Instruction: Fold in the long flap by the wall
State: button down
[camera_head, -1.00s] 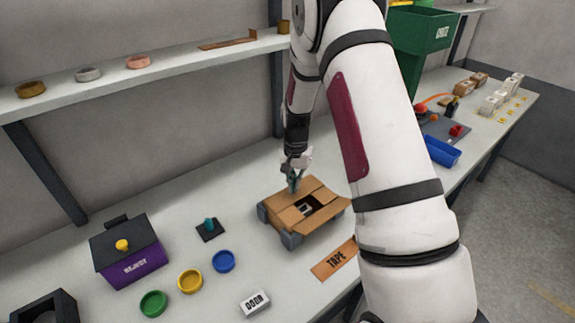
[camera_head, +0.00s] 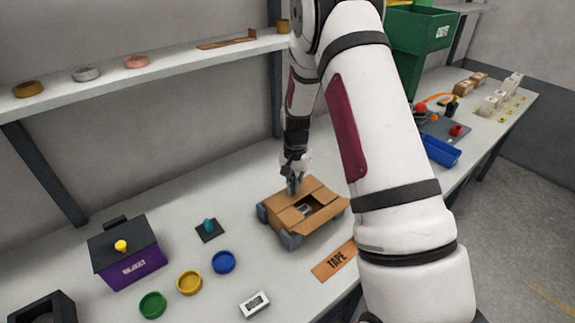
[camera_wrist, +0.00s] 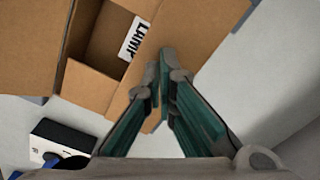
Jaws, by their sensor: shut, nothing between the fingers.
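The open cardboard box (camera_head: 284,213) stands on the bench between grey corner blocks. My gripper (camera_head: 292,188) is at its far side, toward the wall, with the fingers shut and empty. In the wrist view my gripper (camera_wrist: 165,72) has its fingertips at or just over a tilted cardboard flap (camera_wrist: 205,25) along one side of the opening. Whether they touch it is unclear. Another flap (camera_wrist: 35,45) spreads out at the left there. A white item lettered "LAMP" (camera_wrist: 135,38) lies inside the box, partly covered by cardboard. My fingers hide part of the flap beneath them.
A "TAPE" plate (camera_head: 334,261) lies in front of the box. A white counter block (camera_head: 254,304), coloured rings (camera_head: 223,262) and a purple reject bin (camera_head: 131,264) stand to the left. The wall shelf (camera_head: 150,72) runs behind. The bench between box and wall is clear.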

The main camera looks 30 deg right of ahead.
notch_tip(320, 180, up, 9)
jog(key=p, duration=0.1)
jog(key=shift+r, duration=0.15)
dwell(0.5)
dwell(0.4)
jog(key=s+a+r+n+t, duration=0.15)
jog(key=s+a+r, duration=0.35)
jog(key=r, duration=0.5)
jog(key=s+a+r+n+t, duration=0.1)
jog(key=s+a+r+n, duration=0.2)
jog(key=s+r, duration=0.5)
jog(key=s+a+r+n+t, duration=0.1)
jog(key=s+a+r+n, duration=0.1)
jog(key=s, duration=0.6)
jog(key=s+a+r+n+t, duration=0.2)
jog(key=s+a+r+n, duration=0.1)
jog(key=s, duration=0.5)
jog(key=shift+r, duration=0.9)
